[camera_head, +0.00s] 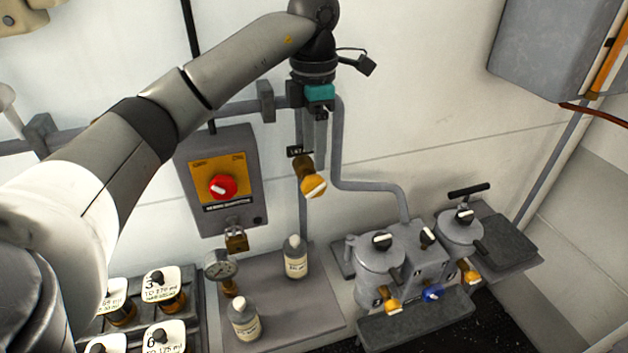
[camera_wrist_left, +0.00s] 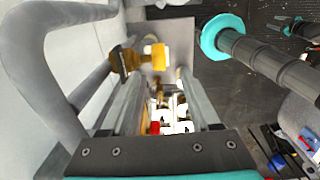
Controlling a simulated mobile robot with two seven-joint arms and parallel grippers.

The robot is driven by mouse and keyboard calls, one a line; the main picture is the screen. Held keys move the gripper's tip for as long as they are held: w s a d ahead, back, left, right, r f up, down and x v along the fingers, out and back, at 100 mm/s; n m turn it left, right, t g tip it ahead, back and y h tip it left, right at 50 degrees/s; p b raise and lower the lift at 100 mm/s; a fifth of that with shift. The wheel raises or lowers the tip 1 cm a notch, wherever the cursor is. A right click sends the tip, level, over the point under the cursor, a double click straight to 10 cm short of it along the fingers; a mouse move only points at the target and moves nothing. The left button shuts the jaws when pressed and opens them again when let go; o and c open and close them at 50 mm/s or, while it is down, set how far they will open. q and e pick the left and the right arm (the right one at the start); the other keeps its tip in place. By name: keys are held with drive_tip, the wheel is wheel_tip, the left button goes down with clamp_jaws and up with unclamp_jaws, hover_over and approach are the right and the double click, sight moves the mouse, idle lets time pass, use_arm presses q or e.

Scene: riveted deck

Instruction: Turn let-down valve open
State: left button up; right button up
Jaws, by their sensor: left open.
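The let-down valve (camera_head: 309,177) is a brass body with a yellow knob on a grey pipe at the wall, under a small dark label whose text I can only partly read. My left gripper (camera_head: 313,143) points down just above it, fingers apart and nothing held. In the left wrist view the valve's yellow knob (camera_wrist_left: 155,57) shows beyond the open fingers (camera_wrist_left: 158,88), near the left fingertip. I cannot tell whether finger and valve touch.
A grey box with a red knob (camera_head: 222,187) and padlock (camera_head: 236,239) is left of the valve. Below are a gauge (camera_head: 221,265), two bottles (camera_head: 295,258) and capped jars. Grey pots (camera_head: 380,270) with small valves stand right. A pipe (camera_head: 337,150) runs close beside my gripper.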

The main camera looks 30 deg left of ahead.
sight(314, 177)
use_arm(q)
wheel_tip(314, 177, down, 7)
drive_tip(key=shift+f+p, duration=0.1)
drive_tip(key=shift+p, duration=0.2)
clamp_jaws()
idle(0.6)
